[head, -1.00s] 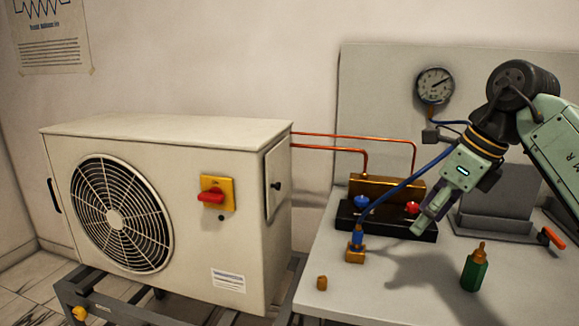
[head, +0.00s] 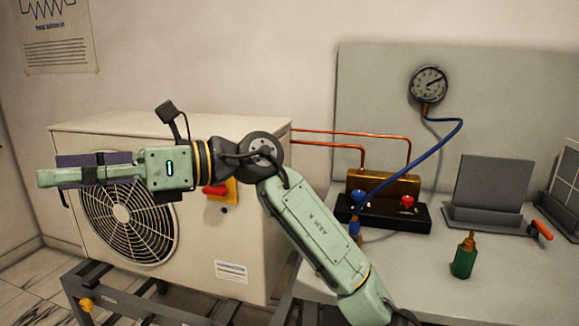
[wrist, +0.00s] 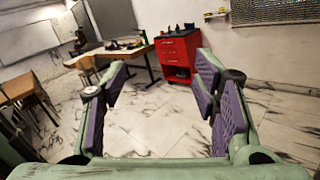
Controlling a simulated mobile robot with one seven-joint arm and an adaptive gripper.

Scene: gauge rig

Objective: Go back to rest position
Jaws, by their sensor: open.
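My gripper (head: 85,175) is stretched out to the left in the head view, in front of the white fan unit (head: 230,145). In the wrist view my gripper (wrist: 160,105) is open, with its purple pads apart and nothing between them. Behind the pads the wrist view shows the marble floor and the far side of the room. My arm crosses the head view from the lower right and hides part of the unit and of the bench's left side.
The bench (head: 400,270) holds the manifold (head: 385,190) with blue and red knobs, a blue hose, a green bottle (head: 465,258) and a grey stand (head: 492,190). A gauge (head: 428,84) hangs behind. The wrist view shows a red cabinet (wrist: 178,55) and wooden tables (wrist: 22,85).

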